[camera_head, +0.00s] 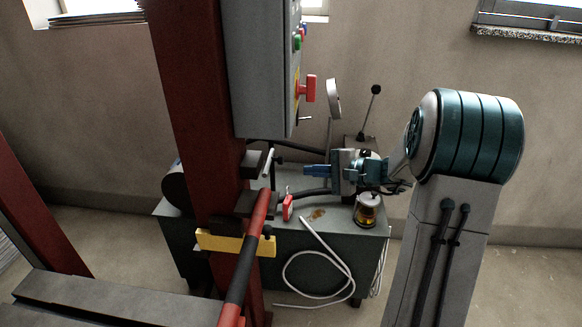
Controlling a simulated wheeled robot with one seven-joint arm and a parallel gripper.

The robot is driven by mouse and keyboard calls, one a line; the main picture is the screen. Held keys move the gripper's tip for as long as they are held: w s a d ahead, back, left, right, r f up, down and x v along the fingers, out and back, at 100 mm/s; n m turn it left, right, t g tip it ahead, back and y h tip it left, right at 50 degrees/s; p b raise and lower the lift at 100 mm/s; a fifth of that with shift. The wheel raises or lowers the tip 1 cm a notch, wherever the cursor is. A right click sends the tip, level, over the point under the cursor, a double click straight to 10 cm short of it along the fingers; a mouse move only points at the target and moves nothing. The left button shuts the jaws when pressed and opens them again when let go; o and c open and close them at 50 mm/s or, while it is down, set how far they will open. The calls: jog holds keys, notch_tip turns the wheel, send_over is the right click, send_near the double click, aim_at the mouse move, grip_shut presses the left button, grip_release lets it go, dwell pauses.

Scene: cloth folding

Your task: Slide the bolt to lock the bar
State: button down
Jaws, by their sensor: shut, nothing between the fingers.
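A red bar (257,217) with a black middle section runs from a dark bracket on the red post (190,110) down toward the bottom of the view. A yellow plate (220,242) crosses the post behind the bar. A thin pale rod with a dark mount (268,162) sticks out at the post above the bar; it may be the bolt, but I cannot tell for sure. My gripper (307,170) is blue, shut and empty. It points left, to the right of the rod and apart from it.
A grey control box (262,70) with a red switch (306,88) hangs above, close to my gripper. A dark green cabinet (375,225) stands below, with a glass jar (369,208), a red-handled part (288,207) and a pale hose (312,252). A black-knobbed lever (370,110) stands behind.

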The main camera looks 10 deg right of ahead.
jog(key=w+d+t, duration=0.1)
jog(key=w+d+m, duration=0.1)
jog(key=w+d+f+t, duration=0.1)
jog(key=d, duration=0.1)
jog(key=shift+d+m+t, duration=0.1)
jog(key=shift+m+t, duration=0.2)
jog(key=shift+m, duration=0.1)
jog(key=shift+f, duration=0.1)
jog(key=w+a, duration=0.3)
jog(key=a, duration=0.5)
jog(key=shift+w+a+p, duration=0.35)
jog(key=shift+a+p, duration=0.05)
